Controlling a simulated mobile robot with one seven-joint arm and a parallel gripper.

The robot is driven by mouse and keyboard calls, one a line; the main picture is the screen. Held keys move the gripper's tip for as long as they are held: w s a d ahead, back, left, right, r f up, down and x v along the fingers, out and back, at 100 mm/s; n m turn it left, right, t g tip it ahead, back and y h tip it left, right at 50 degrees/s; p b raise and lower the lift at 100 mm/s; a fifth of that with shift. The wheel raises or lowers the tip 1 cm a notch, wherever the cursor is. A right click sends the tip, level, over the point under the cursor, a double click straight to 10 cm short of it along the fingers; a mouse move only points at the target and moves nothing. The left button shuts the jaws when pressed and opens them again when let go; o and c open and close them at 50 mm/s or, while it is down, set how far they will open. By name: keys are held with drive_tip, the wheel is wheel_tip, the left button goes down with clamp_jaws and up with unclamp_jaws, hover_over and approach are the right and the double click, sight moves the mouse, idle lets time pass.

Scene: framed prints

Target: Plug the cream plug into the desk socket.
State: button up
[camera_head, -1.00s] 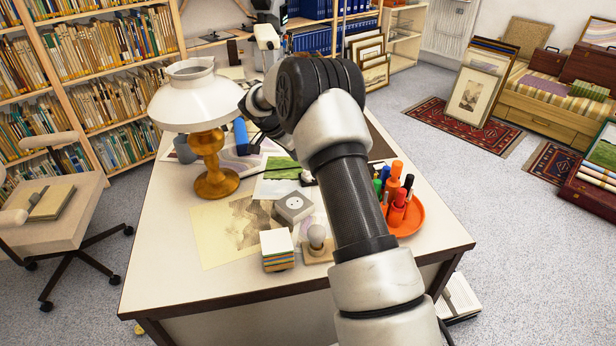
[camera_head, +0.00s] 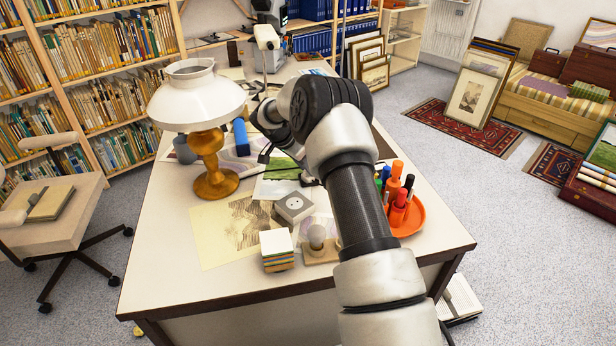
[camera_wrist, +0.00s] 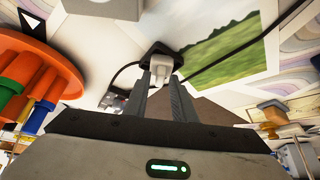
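The cream plug (camera_wrist: 162,64) shows in the wrist view just at or beyond my fingertips, against a black piece with a black cable. My gripper (camera_wrist: 161,88) has its two grey fingers apart, with a gap between them that lines up with the plug. I cannot tell whether the fingers touch it. In the head view my forearm and wrist hide most of the gripper, and the plug cannot be made out clearly. The desk socket (camera_head: 294,207), a grey box with a round face, sits on the desk with nothing in it.
An orange tray of pens (camera_head: 405,215) stands right of my arm. A stack of coloured cards (camera_head: 277,250) and a knobbed stamp (camera_head: 317,243) lie in front of the socket. A white-shaded lamp (camera_head: 205,115) stands left. The desk's front strip (camera_head: 220,288) is bare.

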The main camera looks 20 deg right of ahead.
clamp_jaws()
drive_tip(key=shift+r, duration=0.1)
wheel_tip(320, 180, up, 10)
drive_tip(key=p, duration=0.1)
idle(0.4)
drive_tip(key=s+a+b, duration=0.1)
drive_tip(key=s+a, duration=0.7)
drive_tip(key=s, duration=0.3)
drive_tip(key=shift+s+a, duration=0.15)
drive_tip(key=shift+s, duration=0.2)
